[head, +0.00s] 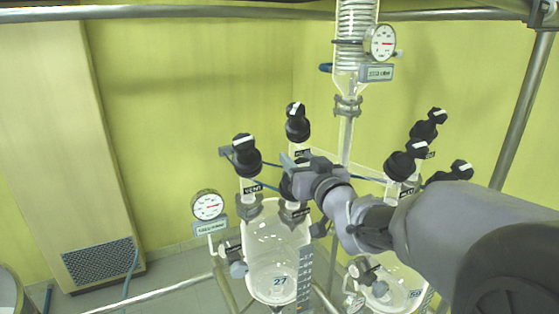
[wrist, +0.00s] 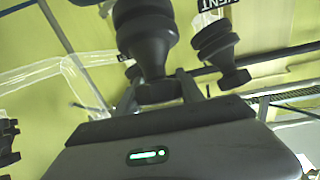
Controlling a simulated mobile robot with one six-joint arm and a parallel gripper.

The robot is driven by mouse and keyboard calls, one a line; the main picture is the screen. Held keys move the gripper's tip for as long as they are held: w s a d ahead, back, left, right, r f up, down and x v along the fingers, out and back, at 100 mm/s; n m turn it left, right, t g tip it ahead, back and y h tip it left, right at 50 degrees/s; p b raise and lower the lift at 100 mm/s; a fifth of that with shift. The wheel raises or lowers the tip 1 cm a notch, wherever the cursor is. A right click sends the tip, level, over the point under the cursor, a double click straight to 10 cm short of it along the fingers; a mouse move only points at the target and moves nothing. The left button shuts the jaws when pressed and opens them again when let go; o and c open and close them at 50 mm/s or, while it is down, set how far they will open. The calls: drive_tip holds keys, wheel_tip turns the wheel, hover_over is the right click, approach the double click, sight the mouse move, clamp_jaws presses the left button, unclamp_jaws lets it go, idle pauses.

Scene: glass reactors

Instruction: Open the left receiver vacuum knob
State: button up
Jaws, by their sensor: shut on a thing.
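The left glass receiver (head: 277,262), marked 27, hangs in the middle of the head view. A black knob (head: 287,187) stands over its top right, partly hidden by my gripper (head: 293,165); the dark label below it is too small to read. In the wrist view, my gripper (wrist: 160,88) has one finger on each side of the narrow handle of a large black knob (wrist: 146,38) and is shut on it. The handle's turn angle is hard to judge. Another black knob (head: 246,155) with a VENT label stands just left of my gripper in the head view.
A black knob (head: 298,122) rises close behind my gripper. More black knobs (head: 403,163) stand at the right, near my arm. A round gauge (head: 208,205) is left of the receiver. A glass column with a gauge (head: 381,42) rises behind. Open floor shows at lower left.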

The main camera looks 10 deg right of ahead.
drive_tip(key=shift+n+y, duration=0.4)
